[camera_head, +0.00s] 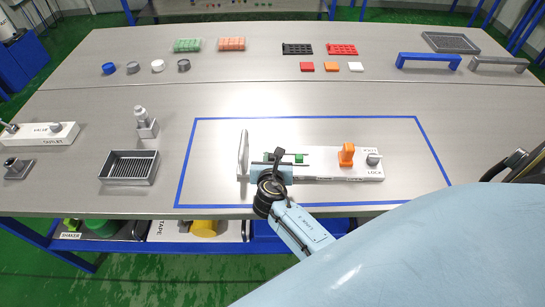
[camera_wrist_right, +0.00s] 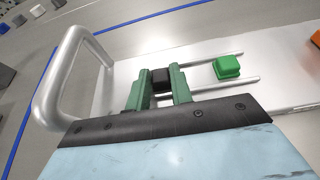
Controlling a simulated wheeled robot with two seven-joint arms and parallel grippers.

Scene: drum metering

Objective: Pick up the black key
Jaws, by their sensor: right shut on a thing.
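The black key (camera_wrist_right: 160,78) shows in the right wrist view as a small dark block between the two green fingers of my right gripper (camera_wrist_right: 158,84). The fingers are shut on its sides, and it is at the rails of a white panel (camera_wrist_right: 282,80). I cannot tell whether it is clear of the panel. In the head view my right gripper (camera_head: 278,161) is over the left part of the panel, and the key is hard to make out there. A green key (camera_wrist_right: 227,67) sits on the rails to the right. My left gripper is not in view.
A grey handle (camera_wrist_right: 62,80) stands at the panel's left end. An orange lever (camera_head: 346,154) and a LOCK knob (camera_head: 373,160) are at its right. Blue tape (camera_head: 300,118) frames the panel.

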